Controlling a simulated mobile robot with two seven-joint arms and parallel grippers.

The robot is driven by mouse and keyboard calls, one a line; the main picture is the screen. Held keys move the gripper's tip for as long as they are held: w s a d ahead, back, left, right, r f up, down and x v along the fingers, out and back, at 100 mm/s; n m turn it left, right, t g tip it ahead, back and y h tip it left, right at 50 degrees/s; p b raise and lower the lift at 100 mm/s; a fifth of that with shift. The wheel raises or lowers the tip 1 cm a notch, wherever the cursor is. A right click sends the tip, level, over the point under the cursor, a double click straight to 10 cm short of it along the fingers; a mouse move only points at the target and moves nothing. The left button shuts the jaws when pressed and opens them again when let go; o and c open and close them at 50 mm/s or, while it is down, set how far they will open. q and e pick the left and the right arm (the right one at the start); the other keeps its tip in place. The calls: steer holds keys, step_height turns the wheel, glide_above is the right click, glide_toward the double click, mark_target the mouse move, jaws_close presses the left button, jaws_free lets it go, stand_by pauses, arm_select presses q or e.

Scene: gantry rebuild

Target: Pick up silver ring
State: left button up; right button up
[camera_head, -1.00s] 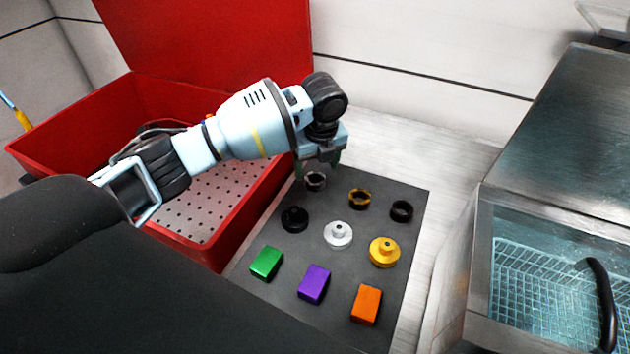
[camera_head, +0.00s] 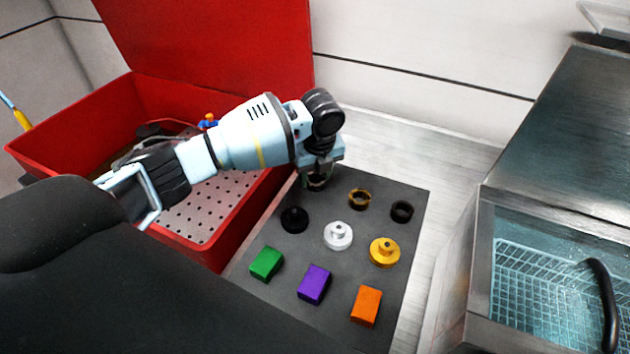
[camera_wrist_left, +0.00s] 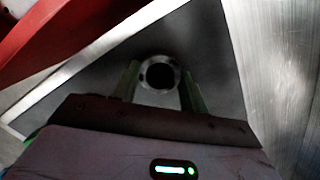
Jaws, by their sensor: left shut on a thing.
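The silver ring (camera_head: 317,183) stands at the far left corner of the dark grey mat (camera_head: 395,290), partly hidden by my gripper. My left gripper (camera_head: 318,173) reaches down over it and is shut on it. In the left wrist view the ring (camera_wrist_left: 159,89) lies between the two fingers of my left gripper (camera_wrist_left: 160,90), with its dark hole facing the camera. The ring appears still at the mat, though any small gap beneath cannot be told. My right gripper is not in view.
A gold ring (camera_head: 359,199) and a black ring (camera_head: 401,211) stand to the right. Black, white and yellow knobbed discs and green, purple and orange blocks fill the nearer mat. A red toolbox (camera_head: 235,222) stands left; a metal basin unit (camera_head: 482,262) stands right.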

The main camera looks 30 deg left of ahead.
arm_select(q)
step_height(320, 180, up, 10)
stand_by(0.6)
steer(key=s+d+f+n+g, duration=0.1)
steer(key=s+d+n, duration=0.1)
steer(key=s+n, duration=0.7)
steer(key=s+d+f+n+g+h, duration=0.1)
steer(key=s+n, duration=0.7)
steer(key=n, duration=0.8)
steer(key=shift+s+d+f+n+g, duration=0.4)
steer(key=shift+d+f+g, duration=0.1)
steer(key=shift+d, duration=0.7)
steer(key=shift+s, duration=0.1)
